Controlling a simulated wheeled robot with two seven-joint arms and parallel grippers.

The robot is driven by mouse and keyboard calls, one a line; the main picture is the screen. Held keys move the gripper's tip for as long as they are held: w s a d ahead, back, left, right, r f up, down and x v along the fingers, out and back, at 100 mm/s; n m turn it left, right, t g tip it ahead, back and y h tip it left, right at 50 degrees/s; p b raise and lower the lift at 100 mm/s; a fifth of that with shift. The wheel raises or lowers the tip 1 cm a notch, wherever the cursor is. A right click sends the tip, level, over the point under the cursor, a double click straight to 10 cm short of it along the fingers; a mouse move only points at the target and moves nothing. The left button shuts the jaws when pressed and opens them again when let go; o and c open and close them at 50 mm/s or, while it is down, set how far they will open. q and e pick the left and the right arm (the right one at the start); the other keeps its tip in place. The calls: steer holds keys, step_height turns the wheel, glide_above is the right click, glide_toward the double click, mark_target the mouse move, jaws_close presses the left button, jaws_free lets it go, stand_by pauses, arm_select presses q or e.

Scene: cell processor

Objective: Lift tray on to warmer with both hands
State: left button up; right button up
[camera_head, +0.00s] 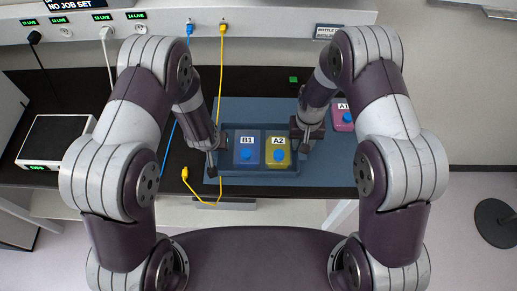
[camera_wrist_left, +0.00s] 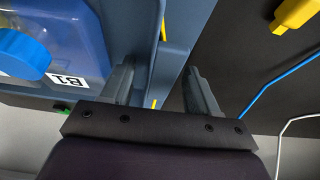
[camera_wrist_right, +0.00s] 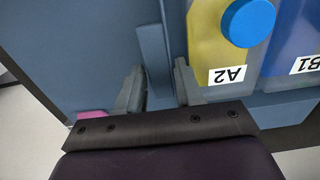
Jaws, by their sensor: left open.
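The blue tray (camera_head: 262,173) lies on a grey-blue mat on the dark bench and holds a blue container marked B1 (camera_head: 247,140) and a yellow one marked A2 (camera_head: 279,140). My left gripper (camera_head: 212,170) is at the tray's left side; in the left wrist view its open fingers (camera_wrist_left: 160,90) stand either side of the tray's side piece (camera_wrist_left: 172,50). My right gripper (camera_head: 303,145) is at the right side; in the right wrist view its fingers (camera_wrist_right: 160,85) flank the other side piece (camera_wrist_right: 153,50), contact unclear. A white box with a green display (camera_head: 45,145), probably the warmer, stands at the left.
A pink container marked A1 (camera_head: 343,118) stands on the mat right of my right gripper. A blue cable (camera_head: 172,140) and a yellow cable (camera_head: 190,180) lie between the white box and the tray. The bench is clear at the far right.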

arm_select(q)
steer(key=shift+c, duration=0.3)
arm_select(e)
steer(key=shift+c, duration=0.3)
arm_select(q)
steer(key=c, duration=0.5)
arm_select(e)
steer(key=c, duration=0.5)
arm_select(q)
jaws_close()
arm_select(e)
jaws_close()
arm_select(q)
steer(key=shift+r, duration=0.1)
arm_select(e)
steer(key=shift+r, duration=0.15)
